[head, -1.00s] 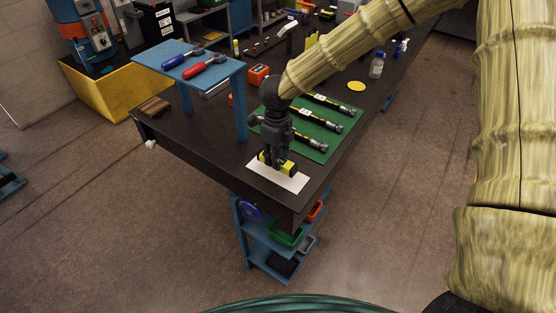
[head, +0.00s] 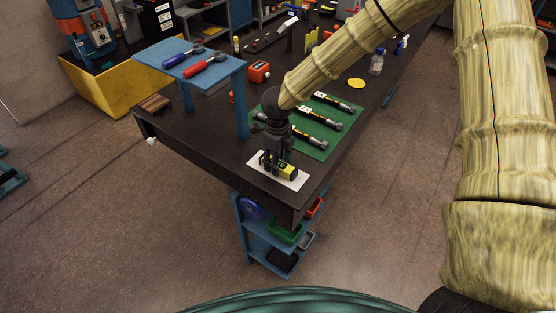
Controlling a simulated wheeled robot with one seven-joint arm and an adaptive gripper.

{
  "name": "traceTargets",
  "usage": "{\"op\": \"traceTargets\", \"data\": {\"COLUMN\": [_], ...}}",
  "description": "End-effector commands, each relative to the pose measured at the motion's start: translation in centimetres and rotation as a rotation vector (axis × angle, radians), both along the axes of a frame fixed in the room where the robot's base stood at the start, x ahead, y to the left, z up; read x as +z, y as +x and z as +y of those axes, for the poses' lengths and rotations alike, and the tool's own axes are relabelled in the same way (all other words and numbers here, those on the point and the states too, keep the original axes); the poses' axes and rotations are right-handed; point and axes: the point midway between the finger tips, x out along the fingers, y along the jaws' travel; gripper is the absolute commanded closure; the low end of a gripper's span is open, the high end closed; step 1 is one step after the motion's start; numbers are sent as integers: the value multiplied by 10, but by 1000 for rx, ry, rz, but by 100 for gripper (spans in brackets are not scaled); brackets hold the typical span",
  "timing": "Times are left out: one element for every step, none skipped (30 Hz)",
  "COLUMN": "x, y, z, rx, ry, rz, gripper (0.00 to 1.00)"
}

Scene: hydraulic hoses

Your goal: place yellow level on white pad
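The white pad (head: 296,185) lies at the near corner of the dark workbench. The yellow level (head: 290,173), with dark markings, is over the pad, and its right end shows clear of the fingers. I cannot tell whether it rests fully on the pad or hangs just above it. My dark gripper (head: 274,168) points down at the level's left and middle part, with its fingers at the level. They hide some of it, and I cannot tell whether they grip it.
A green mat (head: 318,150) with several hydraulic hoses (head: 305,139) lies just behind the pad. A blue raised stand (head: 238,75) with screwdrivers is to the left. A yellow disc (head: 356,83) and a bottle (head: 377,62) stand farther back. The bench edge is close to the pad.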

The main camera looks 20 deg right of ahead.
Motion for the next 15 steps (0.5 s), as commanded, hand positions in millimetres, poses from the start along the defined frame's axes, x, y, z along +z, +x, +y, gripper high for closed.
{"op": "traceTargets", "data": {"x": [0,0,0,0,0,0,0,1,1,2,4,6,9,13,18], "y": [0,0,0,0,0,0,0,0,0,0,0,1,1,1,1], "z": [0,0,0,0,0,0,0,0,0,0,0,0,0,0,0], "rx": [0,0,0,0,0,0,0,0,0,0,0,0,-1,-1,-2], "ry": [0,0,0,0,0,0,0,0,0,1,0,0,1,2,2], "rz": [0,0,0,0,0,0,0,0,0,-1,-1,-2,-3,-4,-4], "gripper": [48,48,48,48,48,48,48,48,48,48,48,48,48,48,48]}}
